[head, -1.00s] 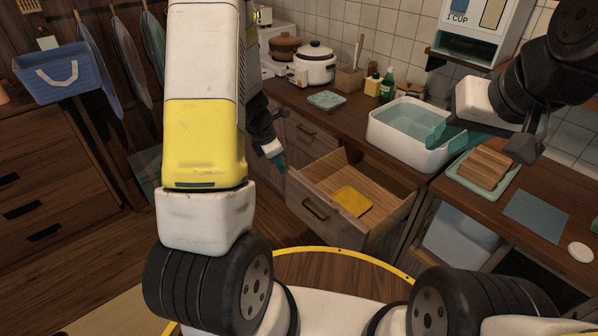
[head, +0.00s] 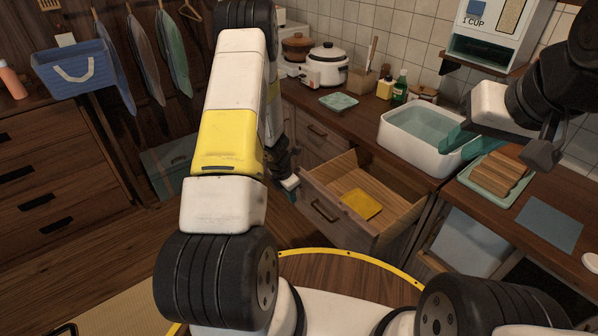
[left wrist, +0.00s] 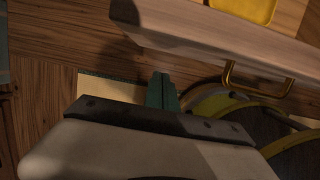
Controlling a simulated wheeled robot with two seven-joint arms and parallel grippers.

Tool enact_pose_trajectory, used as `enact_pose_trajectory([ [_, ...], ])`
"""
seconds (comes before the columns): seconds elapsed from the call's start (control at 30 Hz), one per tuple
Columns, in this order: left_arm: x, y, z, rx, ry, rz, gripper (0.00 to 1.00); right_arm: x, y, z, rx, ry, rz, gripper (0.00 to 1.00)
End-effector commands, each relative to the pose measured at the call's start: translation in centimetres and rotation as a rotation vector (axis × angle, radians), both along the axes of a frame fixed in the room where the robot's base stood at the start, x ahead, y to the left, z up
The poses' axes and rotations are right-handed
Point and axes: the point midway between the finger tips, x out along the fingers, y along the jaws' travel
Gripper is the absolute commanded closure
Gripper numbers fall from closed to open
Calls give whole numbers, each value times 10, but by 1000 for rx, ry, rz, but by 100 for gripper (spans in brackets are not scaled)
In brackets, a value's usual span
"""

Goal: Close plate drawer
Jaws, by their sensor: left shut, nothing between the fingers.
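The wooden drawer (head: 338,212) stands open below the counter, with a yellow plate (head: 361,204) lying inside it. Its front has a metal handle, also seen in the left wrist view (left wrist: 258,84). My left gripper (head: 292,190) is shut and empty, at the left end of the drawer front. In the left wrist view its teal fingers (left wrist: 162,92) are together, just outside the drawer front (left wrist: 205,38); I cannot tell whether they touch it. My right gripper (head: 452,142) is over the counter by the white basin, partly seen.
A white basin (head: 392,138) of water, a tray with bread-like brown pieces (head: 495,178) and a blue-grey mat (head: 541,222) are on the counter. A rice cooker (head: 325,68) stands further back. A chest (head: 50,190) with a blue basket (head: 75,72) is at left.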

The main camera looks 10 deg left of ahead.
Motion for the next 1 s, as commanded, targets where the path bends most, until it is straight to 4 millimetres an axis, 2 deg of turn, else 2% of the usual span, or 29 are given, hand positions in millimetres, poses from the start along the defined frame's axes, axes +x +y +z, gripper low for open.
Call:
enact_pose_trajectory([
  [0.1, 11, -10, 1, 2, -3, -8, 100, 0, 0, 0, 0, 0, 0, 74],
  [0.33, 24, -20, 2, 1, -3, -6, 100, 0, 0, 0, 0, 0, 0, 74],
  [1.0, 26, -21, 2, 0, -2, -4, 100, 0, 0, 0, 0, 0, 0, 74],
])
